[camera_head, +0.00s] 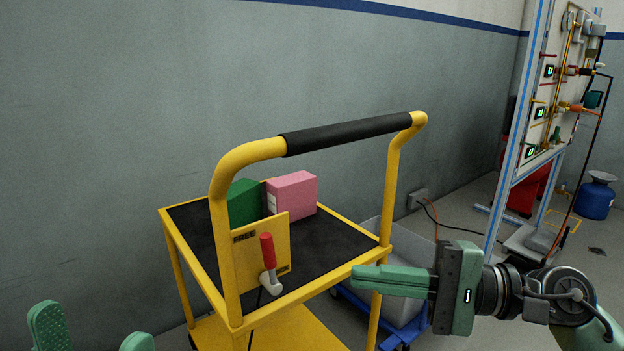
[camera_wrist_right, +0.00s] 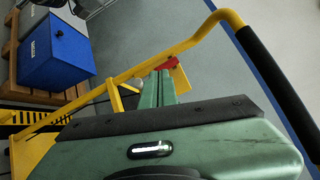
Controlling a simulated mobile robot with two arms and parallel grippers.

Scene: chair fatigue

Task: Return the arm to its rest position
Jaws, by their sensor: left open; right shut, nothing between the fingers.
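My right gripper (camera_head: 356,277) is shut and empty, pointing left in front of the yellow cart (camera_head: 170,232) in the head view. Its green fingers also show in the right wrist view (camera_wrist_right: 165,75), with the cart's handle frame behind them. My left gripper (camera_head: 92,338) shows only its two green fingertips at the bottom left edge of the head view. They are spread apart with nothing seen between them. The rest of the left arm is out of view.
A red-handled lever (camera_head: 267,250) sits on the cart's yellow plate. A green box (camera_head: 244,203) and a pink box (camera_head: 292,194) rest on its top. A grey bin (camera_head: 408,265) stands behind my right gripper. A blue box (camera_wrist_right: 53,52) shows in the wrist view.

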